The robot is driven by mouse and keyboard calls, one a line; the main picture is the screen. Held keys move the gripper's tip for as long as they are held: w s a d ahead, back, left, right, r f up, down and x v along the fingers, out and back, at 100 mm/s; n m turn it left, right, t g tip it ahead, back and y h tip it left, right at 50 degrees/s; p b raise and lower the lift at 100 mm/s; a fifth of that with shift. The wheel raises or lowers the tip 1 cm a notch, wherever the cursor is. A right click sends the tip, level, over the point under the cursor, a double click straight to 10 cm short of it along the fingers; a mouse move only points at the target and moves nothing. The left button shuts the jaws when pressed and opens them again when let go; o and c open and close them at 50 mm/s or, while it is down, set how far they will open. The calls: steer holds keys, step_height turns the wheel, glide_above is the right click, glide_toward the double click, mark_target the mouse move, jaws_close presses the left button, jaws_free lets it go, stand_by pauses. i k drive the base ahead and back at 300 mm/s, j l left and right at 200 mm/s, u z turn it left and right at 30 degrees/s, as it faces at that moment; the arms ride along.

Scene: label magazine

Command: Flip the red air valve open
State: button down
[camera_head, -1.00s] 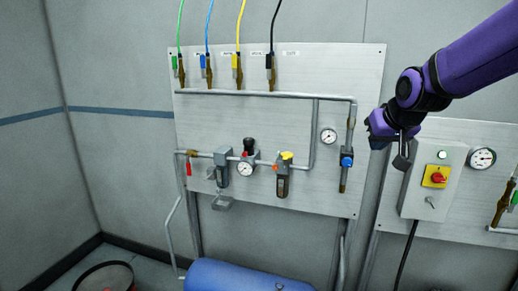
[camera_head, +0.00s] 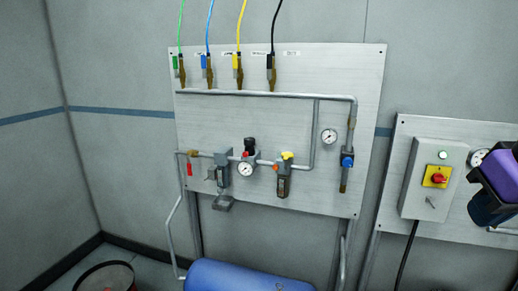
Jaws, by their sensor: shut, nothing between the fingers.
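The red air valve has a small red lever (camera_head: 189,169) hanging straight down from a brass body (camera_head: 193,153). It sits at the left end of the horizontal grey pipe on the large metal panel. The lever stands across the line of that pipe. Nothing touches it. A purple part of my arm shows at the right edge of the view, far to the right of the valve and in front of the right panel. My gripper's fingers are not visible.
Right of the valve are a grey filter (camera_head: 222,168), a regulator with gauge (camera_head: 245,168) and a yellow-topped unit (camera_head: 284,172). A blue tank (camera_head: 245,277) lies below. A switch box (camera_head: 432,180) hangs at right. Space before the left panel is clear.

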mark_target(189, 170)
steer(key=i+j, duration=0.2)
steer(key=j, duration=0.2)
steer(key=i+j, duration=0.15)
steer(key=j, duration=0.2)
steer(key=i+j, duration=0.2)
steer(key=j, duration=0.2)
steer(key=i+j, duration=0.2)
steer(key=j, duration=0.15)
steer(key=i+j, duration=0.15)
steer(key=j, duration=0.25)
steer(key=i+j, duration=0.2)
steer(key=j, duration=0.2)
steer(key=i+j, duration=0.2)
steer(key=j, duration=0.15)
steer(key=i+j, duration=0.15)
steer(key=j, duration=0.25)
